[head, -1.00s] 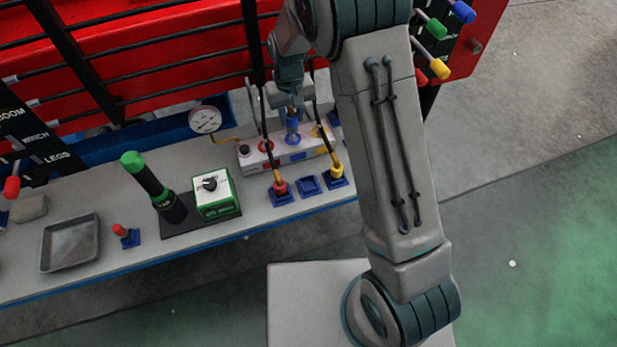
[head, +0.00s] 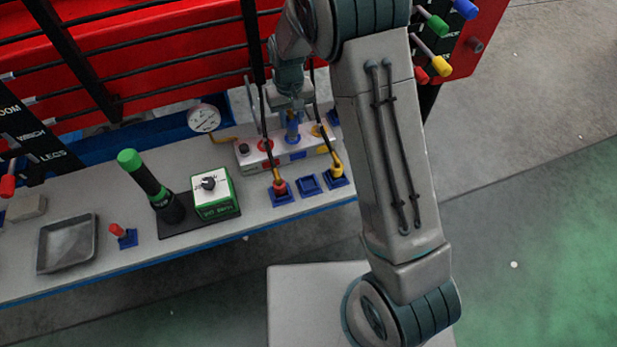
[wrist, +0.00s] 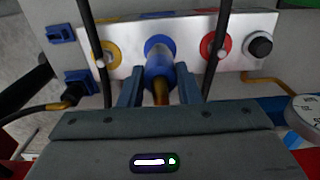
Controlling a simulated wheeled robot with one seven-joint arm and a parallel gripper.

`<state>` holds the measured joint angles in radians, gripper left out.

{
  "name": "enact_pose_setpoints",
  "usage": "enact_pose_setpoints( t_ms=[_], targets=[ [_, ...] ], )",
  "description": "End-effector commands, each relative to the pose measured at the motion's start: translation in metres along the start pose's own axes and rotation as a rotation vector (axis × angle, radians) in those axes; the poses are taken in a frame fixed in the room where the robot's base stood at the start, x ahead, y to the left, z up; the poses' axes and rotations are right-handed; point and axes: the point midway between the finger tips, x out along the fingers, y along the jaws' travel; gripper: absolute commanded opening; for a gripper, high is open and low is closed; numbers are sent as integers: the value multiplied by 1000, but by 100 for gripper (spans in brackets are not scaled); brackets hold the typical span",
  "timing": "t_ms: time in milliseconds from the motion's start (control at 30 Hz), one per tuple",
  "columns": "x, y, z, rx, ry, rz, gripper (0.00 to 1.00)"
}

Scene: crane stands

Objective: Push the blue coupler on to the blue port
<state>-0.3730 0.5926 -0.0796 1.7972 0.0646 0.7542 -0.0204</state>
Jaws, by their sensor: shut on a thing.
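The blue coupler (wrist: 158,68) is between my gripper's fingers in the wrist view, with its brass end toward the gripper. My gripper (wrist: 158,88) is shut on it. The blue port (wrist: 155,42) is a blue ring on the front of the pale manifold block, and the coupler is lined up in front of it. The coupler's front end overlaps the ring; I cannot tell how far it is seated. In the head view my gripper (head: 291,108) points down at the middle of the block, over the coupler (head: 293,131).
The manifold (head: 250,162) also has a red port (wrist: 214,44), a yellow port (wrist: 107,52) and a black knob (wrist: 259,46). Two dark hoses hang close on either side of my gripper. Red and yellow couplers (head: 280,187) (head: 337,171) sit in blue holders, with an empty holder (head: 309,184) between.

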Motion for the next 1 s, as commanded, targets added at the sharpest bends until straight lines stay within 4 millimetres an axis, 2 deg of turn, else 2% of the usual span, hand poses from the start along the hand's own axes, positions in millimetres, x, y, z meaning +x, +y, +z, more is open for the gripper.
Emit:
enact_pose_setpoints(
  t_ms=[533, 567, 600, 633, 1000],
  targets=[
    [13, 0, 0, 0, 0, 0, 5],
    [12, 0, 0, 0, 0, 0, 39],
    [12, 0, 0, 0, 0, 0, 50],
    [12, 0, 0, 0, 0, 0, 56],
    [12, 0, 0, 0, 0, 0, 56]
  ],
)
